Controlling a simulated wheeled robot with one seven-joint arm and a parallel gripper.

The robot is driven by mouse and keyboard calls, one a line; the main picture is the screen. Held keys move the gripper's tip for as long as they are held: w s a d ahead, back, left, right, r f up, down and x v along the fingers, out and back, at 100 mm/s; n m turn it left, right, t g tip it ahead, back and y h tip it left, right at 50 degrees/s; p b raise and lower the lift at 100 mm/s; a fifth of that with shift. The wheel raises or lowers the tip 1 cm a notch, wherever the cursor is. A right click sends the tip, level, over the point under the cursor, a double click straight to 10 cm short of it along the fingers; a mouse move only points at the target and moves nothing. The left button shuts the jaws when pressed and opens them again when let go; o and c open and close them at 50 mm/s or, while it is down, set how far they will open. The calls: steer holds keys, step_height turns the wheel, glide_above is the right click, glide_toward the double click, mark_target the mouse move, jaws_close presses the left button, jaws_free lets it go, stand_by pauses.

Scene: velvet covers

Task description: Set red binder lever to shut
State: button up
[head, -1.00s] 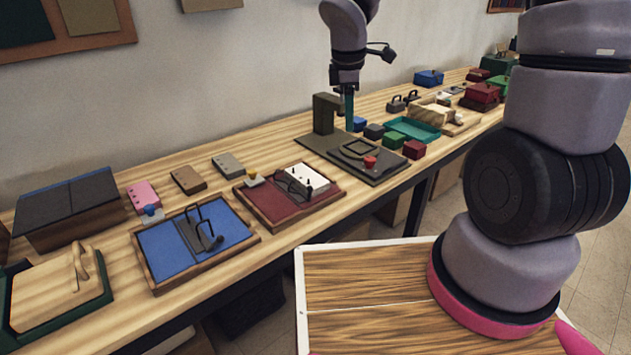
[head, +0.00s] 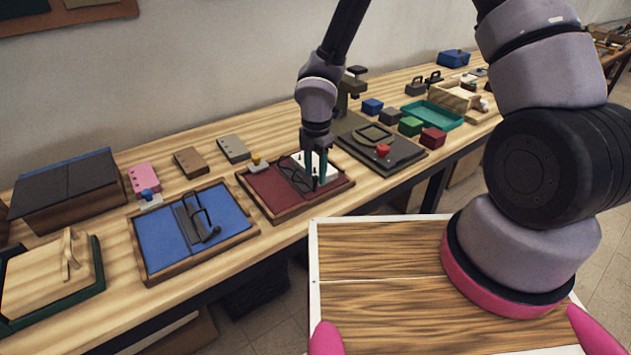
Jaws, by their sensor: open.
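The red binder (head: 263,187) lies open on the bench, a dark red tray-like cover with a wooden edge. Its dark metal ring mechanism and lever (head: 297,172) are partly hidden by my gripper, so the lever's position is hard to tell. White paper (head: 299,161) lies on the binder's far right part. My gripper (head: 315,182) points down over the right part of the mechanism, its two teal fingers apart with no object visibly held. I cannot tell whether a finger touches the lever.
A blue binder (head: 163,237) with raised dark rings lies to the left. A dark board with a red knob (head: 383,150) lies to the right.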

mark_target(315, 176)
steer(key=shift+f, duration=1.9)
jaws_close()
